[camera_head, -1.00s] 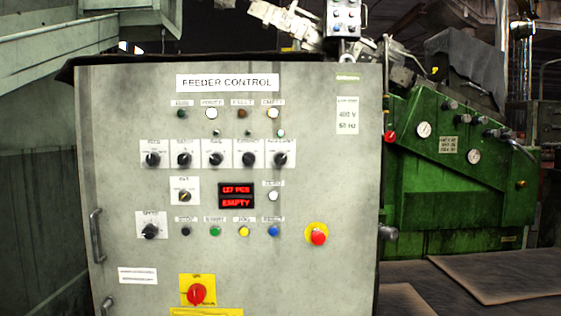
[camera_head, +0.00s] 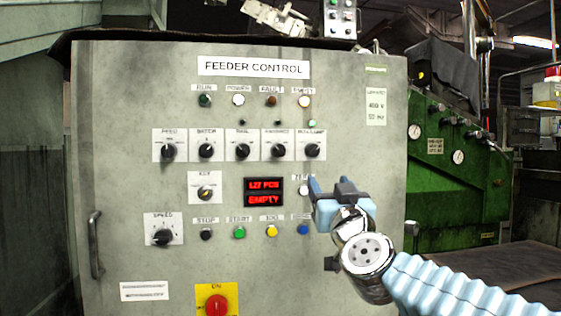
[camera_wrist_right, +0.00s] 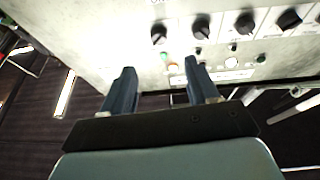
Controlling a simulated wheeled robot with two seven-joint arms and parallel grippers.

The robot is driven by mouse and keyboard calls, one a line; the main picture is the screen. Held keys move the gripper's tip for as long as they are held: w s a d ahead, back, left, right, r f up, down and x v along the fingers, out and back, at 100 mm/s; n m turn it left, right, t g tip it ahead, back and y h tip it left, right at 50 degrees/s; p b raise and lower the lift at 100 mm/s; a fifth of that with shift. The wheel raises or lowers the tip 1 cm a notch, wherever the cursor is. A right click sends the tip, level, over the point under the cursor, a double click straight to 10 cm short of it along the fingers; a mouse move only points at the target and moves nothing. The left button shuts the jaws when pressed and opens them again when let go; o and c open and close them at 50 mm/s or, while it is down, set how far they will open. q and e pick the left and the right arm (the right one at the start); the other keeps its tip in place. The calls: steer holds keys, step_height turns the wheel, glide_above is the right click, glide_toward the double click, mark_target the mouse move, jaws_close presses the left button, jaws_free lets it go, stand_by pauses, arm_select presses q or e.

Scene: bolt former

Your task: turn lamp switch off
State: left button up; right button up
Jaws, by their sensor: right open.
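The row of black rotary switches is on the grey feeder control panel (camera_head: 352,150). The rightmost one (camera_head: 312,150) has a small label that is hard to read but seems to be the lamp switch. In the right wrist view, where the panel appears upside down, this knob (camera_wrist_right: 158,33) is the leftmost fully seen one. Its exact pointer position is too small to tell. My right gripper (camera_head: 328,188) is open and empty in front of the panel, below and slightly right of that knob in the head view. Its open fingers (camera_wrist_right: 160,72) show apart from the knob. My left gripper is not seen.
A red display (camera_head: 263,192) and a row of push buttons, such as the yellow one (camera_head: 271,231), sit below the switches. A red main switch (camera_head: 216,305) is lower. A green machine (camera_head: 440,190) stands right of the panel. My right arm covers the panel's lower right.

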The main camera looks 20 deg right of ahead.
mark_target(315, 152)
steer(key=x, duration=0.4)
steer(key=p+x, duration=0.1)
steer(key=x, duration=0.4)
steer(key=p+x, duration=0.1)
steer(key=x, duration=0.3)
steer(key=shift+w+d+r, duration=0.15)
steer(key=shift+d+r, duration=0.1)
steer(key=shift+r, duration=0.2)
steer(key=c, duration=1)
